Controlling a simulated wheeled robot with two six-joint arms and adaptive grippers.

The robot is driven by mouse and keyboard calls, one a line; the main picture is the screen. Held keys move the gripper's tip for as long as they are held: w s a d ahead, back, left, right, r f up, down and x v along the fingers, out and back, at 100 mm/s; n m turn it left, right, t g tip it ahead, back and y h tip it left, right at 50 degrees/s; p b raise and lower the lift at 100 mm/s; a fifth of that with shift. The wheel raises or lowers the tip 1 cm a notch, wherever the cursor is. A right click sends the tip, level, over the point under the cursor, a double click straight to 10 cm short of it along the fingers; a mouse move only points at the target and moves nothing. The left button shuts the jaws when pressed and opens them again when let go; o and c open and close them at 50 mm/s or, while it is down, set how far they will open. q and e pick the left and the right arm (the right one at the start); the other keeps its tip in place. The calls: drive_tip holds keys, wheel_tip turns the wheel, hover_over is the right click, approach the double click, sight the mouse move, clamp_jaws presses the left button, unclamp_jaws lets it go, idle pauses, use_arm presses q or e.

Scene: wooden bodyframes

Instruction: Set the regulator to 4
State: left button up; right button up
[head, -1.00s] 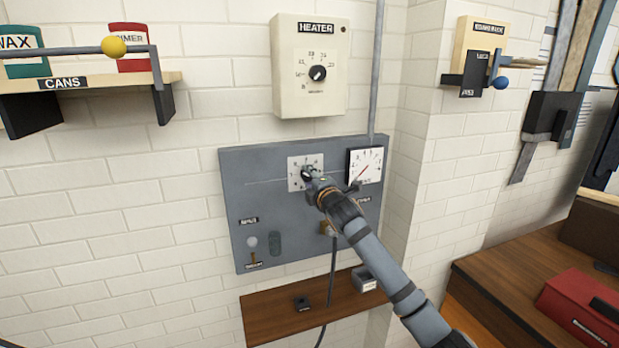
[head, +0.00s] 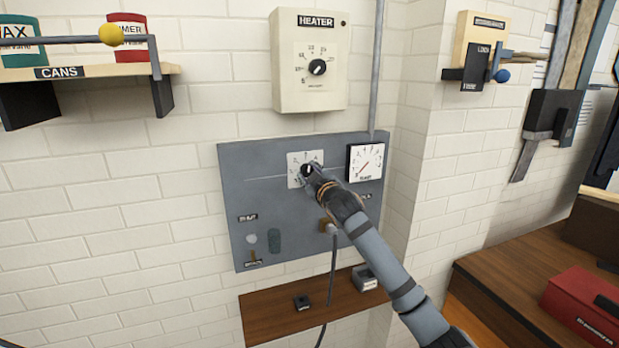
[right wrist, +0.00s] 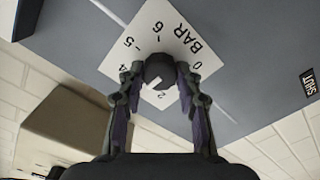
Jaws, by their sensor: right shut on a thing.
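The regulator is a dark round knob (right wrist: 160,72) on a white square dial plate (right wrist: 170,35) marked BAR, with numbers including 0, 2, 4, 5 and 6. My right gripper (right wrist: 158,82) is shut on the knob, one finger on each side. A white mark on the knob points to the lower left in the right wrist view, roughly between 2 and 4. The fingers hide part of the scale. In the head view the dial plate (head: 294,160) sits on a grey wall panel (head: 250,155), with my right gripper (head: 309,174) at it. My left gripper is not in view.
A square gauge (head: 366,162) with a red needle is right of the dial. A cream heater box (head: 310,95) with its own knob hangs above. A wooden shelf (head: 270,318) is below the panel. A red box (head: 580,305) lies at the right.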

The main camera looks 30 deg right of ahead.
drive_tip(key=m, duration=0.1)
drive_tip(key=m+b, duration=0.1)
drive_tip(key=m, duration=0.1)
drive_tip(key=m+b, duration=0.1)
drive_tip(key=shift+f+m, duration=0.25)
drive_tip(key=shift+m, duration=0.05)
drive_tip(key=shift+m+b, duration=0.8)
drive_tip(key=shift+m, duration=1.1)
drive_tip(key=o, duration=1.1)
drive_tip(key=shift+r, duration=0.15)
drive_tip(key=shift+o, duration=0.2)
